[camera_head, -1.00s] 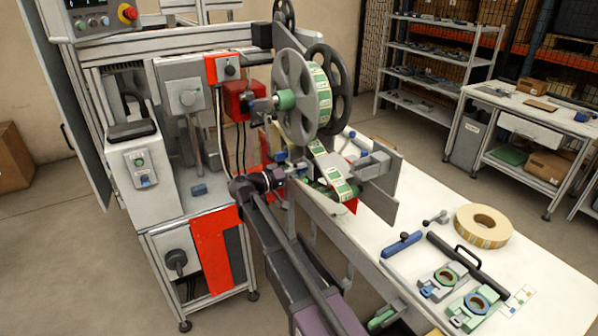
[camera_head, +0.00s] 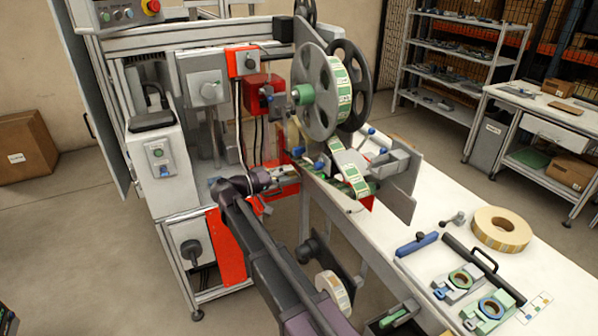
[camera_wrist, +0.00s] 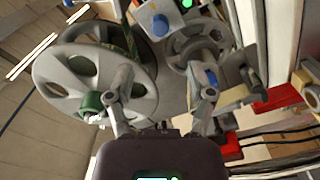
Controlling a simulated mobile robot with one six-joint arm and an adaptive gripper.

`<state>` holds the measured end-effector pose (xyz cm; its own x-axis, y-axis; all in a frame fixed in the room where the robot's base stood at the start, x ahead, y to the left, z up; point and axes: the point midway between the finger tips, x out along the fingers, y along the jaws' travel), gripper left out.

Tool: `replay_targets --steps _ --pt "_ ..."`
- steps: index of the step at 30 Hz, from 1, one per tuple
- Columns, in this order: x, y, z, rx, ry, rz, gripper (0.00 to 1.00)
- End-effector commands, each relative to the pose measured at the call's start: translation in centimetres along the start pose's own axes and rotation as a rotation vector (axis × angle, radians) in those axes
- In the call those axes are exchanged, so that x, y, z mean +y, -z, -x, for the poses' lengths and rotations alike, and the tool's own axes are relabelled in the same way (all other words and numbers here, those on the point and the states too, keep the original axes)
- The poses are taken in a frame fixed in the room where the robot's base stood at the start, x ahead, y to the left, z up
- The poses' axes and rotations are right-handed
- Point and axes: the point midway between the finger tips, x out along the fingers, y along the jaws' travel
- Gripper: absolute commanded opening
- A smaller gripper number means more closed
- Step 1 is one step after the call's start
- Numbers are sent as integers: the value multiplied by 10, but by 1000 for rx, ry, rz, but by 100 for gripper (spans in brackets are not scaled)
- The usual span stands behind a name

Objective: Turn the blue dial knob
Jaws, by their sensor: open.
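In the head view, the white control box (camera_head: 160,185) at left has a panel with a green button and a small blue dial knob (camera_head: 164,171). My gripper (camera_wrist: 163,88) is open and empty, with its two grey fingers spread apart. In the head view its end is to the right of the control box and below the big reel, apart from the knob. The wrist view shows a round blue knob (camera_wrist: 160,25) on a grey block beyond the fingers. Another blue piece (camera_wrist: 210,78) shows by the right finger. I cannot tell whether either is the control-box knob.
A grey reel (camera_head: 318,92) with a green hub carries label tape above my arm; it also shows in the wrist view (camera_wrist: 75,70). The red guard (camera_head: 258,97) and machine frame are close by. The white table (camera_head: 420,200) holds a tape roll (camera_head: 501,229) and tools.

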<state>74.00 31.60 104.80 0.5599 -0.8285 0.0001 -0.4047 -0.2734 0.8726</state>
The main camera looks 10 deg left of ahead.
Motion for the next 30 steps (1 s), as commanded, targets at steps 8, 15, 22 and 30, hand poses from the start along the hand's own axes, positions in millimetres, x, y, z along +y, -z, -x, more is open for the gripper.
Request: replay_targets --steps 8,15,22,30 --pt "0 0 19 0 0 0 69" --pt "0 0 20 0 0 0 69" --pt "0 -3 16 -9 6 4 69" --pt "-7 -43 -31 -116 105 57 69"
